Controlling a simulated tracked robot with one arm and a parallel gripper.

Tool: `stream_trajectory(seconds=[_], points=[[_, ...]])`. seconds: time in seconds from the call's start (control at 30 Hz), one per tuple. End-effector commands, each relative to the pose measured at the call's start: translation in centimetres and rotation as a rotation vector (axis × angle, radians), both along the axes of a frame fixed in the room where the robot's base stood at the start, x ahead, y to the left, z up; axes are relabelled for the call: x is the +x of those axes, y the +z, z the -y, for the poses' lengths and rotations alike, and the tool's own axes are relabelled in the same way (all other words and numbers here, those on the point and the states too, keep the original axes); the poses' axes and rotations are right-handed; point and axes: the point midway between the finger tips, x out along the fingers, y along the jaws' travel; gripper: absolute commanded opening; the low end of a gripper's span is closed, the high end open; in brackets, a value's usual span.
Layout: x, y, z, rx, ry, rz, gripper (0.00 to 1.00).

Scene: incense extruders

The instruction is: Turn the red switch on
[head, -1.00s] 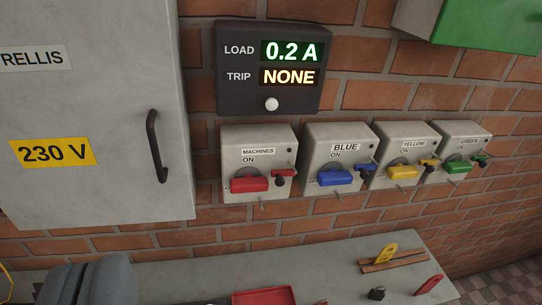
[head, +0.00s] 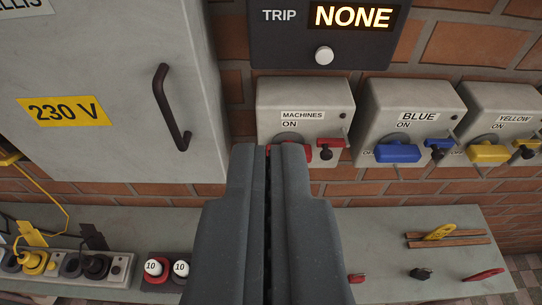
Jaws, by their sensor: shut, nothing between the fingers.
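The red switch (head: 308,153) is on the grey box labelled MACHINES (head: 268,105). Its red handle is mostly hidden behind my fingers, and only a bit shows just right of the fingertips. A small red tab (head: 330,142) with a black knob sits at the box's right side. ON is printed above the handle. My gripper (head: 268,150) is shut and empty, with its tips over the lower left of the box. I cannot tell whether the tips touch the handle.
A blue switch box (head: 385,105) and a yellow one (head: 495,105) stand to the right. A grey cabinet with a black handle (head: 172,107) is on the left. Above is a dark display (head: 290,45) reading TRIP NONE. A bench (head: 385,225) with plugs and tools lies below.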

Motion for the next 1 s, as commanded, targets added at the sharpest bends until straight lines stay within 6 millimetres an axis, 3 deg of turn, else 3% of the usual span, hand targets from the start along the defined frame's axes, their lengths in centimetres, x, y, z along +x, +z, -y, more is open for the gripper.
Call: stream_trajectory(seconds=[0.2,0.43,0.63,1.0], points=[[6.8,-4.2,1.0,0.004,0.006,-0.186,0.00],[12.2,-9.8,1.0,0.000,0.002,-0.370,0.00],[14.5,-13.1,1.1,-0.002,-0.004,-0.466,0.00],[16.7,-15.8,1.1,-0.003,-0.006,-0.494,0.00]])
